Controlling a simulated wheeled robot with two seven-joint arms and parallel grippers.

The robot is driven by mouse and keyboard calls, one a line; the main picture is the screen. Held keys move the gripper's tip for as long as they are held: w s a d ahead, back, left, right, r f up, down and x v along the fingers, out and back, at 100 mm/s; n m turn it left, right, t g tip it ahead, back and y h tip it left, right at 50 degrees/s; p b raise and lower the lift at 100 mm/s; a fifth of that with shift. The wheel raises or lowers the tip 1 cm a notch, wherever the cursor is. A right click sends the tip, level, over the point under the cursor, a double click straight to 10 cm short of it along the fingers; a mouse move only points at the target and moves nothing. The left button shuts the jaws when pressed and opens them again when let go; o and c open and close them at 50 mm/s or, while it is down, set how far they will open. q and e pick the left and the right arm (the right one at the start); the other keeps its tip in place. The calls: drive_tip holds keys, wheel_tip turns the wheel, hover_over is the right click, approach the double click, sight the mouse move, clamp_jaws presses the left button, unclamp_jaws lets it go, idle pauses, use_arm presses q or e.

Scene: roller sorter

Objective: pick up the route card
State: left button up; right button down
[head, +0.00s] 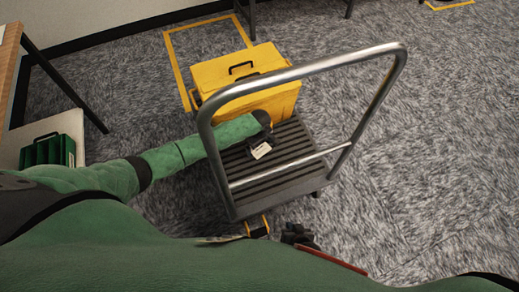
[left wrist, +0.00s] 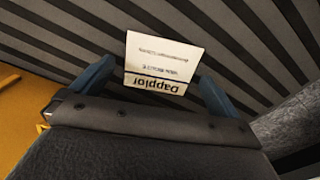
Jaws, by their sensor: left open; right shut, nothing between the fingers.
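The route card (head: 261,150) is a small white card on the dark ribbed deck of the cart (head: 286,183). In the left wrist view the card (left wrist: 162,55) shows upside-down print, with the large word "Dapplor" on its near strip. My left gripper (head: 258,141) reaches over the deck right at the card. Its two blue fingers (left wrist: 155,82) are open, one on each side of the card's near edge. I cannot tell whether they touch it. My right gripper (head: 300,237) is shut and empty, low in the head view in front of the cart.
The cart's metal push handle (head: 388,97) arches up to the right of my left forearm. A yellow case (head: 272,101) with a black handle stands at the deck's far end. A green crate (head: 62,149) sits on a pale surface at left. Carpet at right is clear.

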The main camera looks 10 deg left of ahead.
use_arm(q)
drive_tip(key=shift+f, duration=0.25)
idle(0.3)
drive_tip(key=c, duration=1)
drive_tip(key=shift+o, duration=0.2)
